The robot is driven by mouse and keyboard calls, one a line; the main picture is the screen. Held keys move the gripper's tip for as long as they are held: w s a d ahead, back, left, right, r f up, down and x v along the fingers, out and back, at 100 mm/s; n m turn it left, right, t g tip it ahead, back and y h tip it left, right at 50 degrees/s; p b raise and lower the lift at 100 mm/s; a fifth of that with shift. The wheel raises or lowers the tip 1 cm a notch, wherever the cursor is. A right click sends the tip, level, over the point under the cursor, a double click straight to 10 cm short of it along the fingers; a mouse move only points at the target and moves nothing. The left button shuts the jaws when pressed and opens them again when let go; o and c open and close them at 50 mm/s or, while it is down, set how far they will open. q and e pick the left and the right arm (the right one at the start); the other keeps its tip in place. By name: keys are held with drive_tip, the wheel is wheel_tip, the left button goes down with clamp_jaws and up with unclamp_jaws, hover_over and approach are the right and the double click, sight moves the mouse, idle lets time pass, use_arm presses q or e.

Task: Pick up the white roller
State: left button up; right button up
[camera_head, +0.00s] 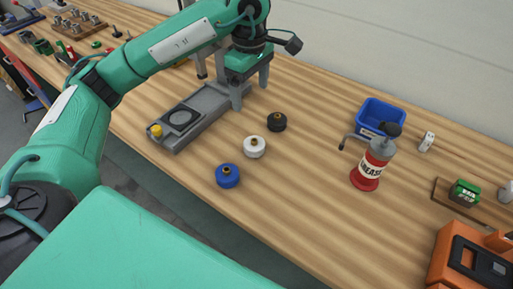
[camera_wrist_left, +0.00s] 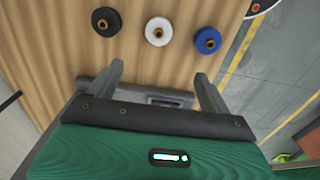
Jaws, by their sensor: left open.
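The white roller (camera_head: 254,147) lies on the wooden bench between the black roller (camera_head: 277,122) and the blue roller (camera_head: 228,176). It has a brass-coloured centre. In the left wrist view the white roller (camera_wrist_left: 158,31) is beyond the fingertips, in line with the space between them. My left gripper (camera_head: 251,86) is open and empty, pointing down above the bench, behind the white roller in the head view. Its two fingers also show in the left wrist view (camera_wrist_left: 159,73). My right gripper is in neither view.
A grey press-like fixture (camera_head: 190,117) with a yellow knob stands beside the left gripper. A red and grey grease can (camera_head: 371,168) and a blue bin (camera_head: 381,114) stand to the right. An orange machine (camera_head: 470,260) is at lower right. Bench around the rollers is clear.

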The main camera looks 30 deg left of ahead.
use_arm(q)
wheel_tip(320, 180, down, 4)
drive_tip(key=b, duration=0.3)
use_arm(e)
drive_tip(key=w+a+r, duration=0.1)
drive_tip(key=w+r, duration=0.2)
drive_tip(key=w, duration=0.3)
use_arm(q)
hover_over(254, 139)
drive_tip(key=f, duration=0.8)
drive_tip(key=shift+s+a+f, duration=0.2)
drive_tip(key=shift+d+f, duration=0.1)
drive_tip(key=shift+f, duration=0.45)
drive_tip(key=f+p, duration=0.1)
drive_tip(key=f, duration=0.2)
drive_tip(key=shift+d+f, duration=0.2)
drive_tip(key=shift+w+f, duration=0.1)
drive_tip(key=shift+f, duration=0.35)
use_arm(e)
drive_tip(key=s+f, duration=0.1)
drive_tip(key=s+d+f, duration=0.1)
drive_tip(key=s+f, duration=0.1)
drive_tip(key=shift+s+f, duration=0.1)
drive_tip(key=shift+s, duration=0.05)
use_arm(q)
drive_tip(key=c, duration=1.4)
drive_tip(key=shift+c, duration=0.4)
